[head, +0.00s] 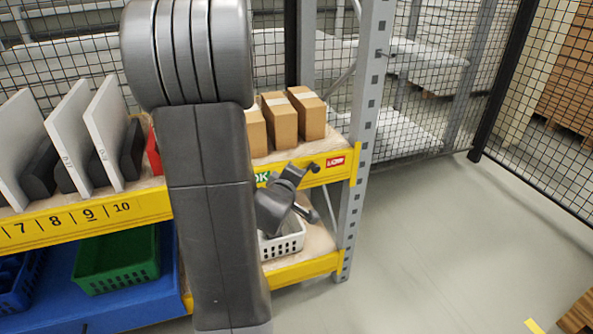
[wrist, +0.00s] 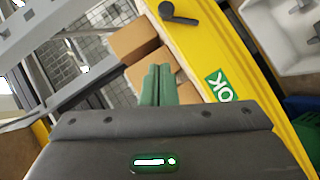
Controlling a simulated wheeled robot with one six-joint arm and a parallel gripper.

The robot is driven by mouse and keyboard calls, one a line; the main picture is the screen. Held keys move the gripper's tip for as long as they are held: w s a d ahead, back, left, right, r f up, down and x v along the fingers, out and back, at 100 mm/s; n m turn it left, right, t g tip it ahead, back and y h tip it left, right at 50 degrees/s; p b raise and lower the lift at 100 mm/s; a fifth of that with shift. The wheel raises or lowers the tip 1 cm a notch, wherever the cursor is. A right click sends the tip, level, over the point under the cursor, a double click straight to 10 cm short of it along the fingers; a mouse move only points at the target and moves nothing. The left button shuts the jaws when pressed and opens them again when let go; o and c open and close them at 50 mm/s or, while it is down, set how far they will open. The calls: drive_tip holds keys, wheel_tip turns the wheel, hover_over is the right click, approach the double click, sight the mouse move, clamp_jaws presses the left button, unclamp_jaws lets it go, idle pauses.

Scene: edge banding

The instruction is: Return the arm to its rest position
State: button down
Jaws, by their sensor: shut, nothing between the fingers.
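My gripper (wrist: 158,70) shows in the wrist view as two green fingers pressed together, with nothing between them. Behind the fingers are cardboard boxes (wrist: 132,41) and the yellow shelf edge with a green OK label (wrist: 219,86). In the head view my arm stands upright across the picture and hides part of the shelf. Its dark wrist end shows to the right of the arm, in front of the shelf's right end; the fingertips are not clear there.
The rack has a yellow upper edge (head: 85,212) and a grey post (head: 366,85). White panels stand at left. A green bin (head: 118,262) and a white basket (head: 285,243) are below. Cardboard boxes (head: 308,113) sit on the shelf. The floor at right (head: 450,235) is mostly clear.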

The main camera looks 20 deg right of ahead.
drive_tip(key=shift+s+a+r, duration=0.15)
drive_tip(key=shift+s+a, duration=0.05)
drive_tip(key=shift+s, duration=0.25)
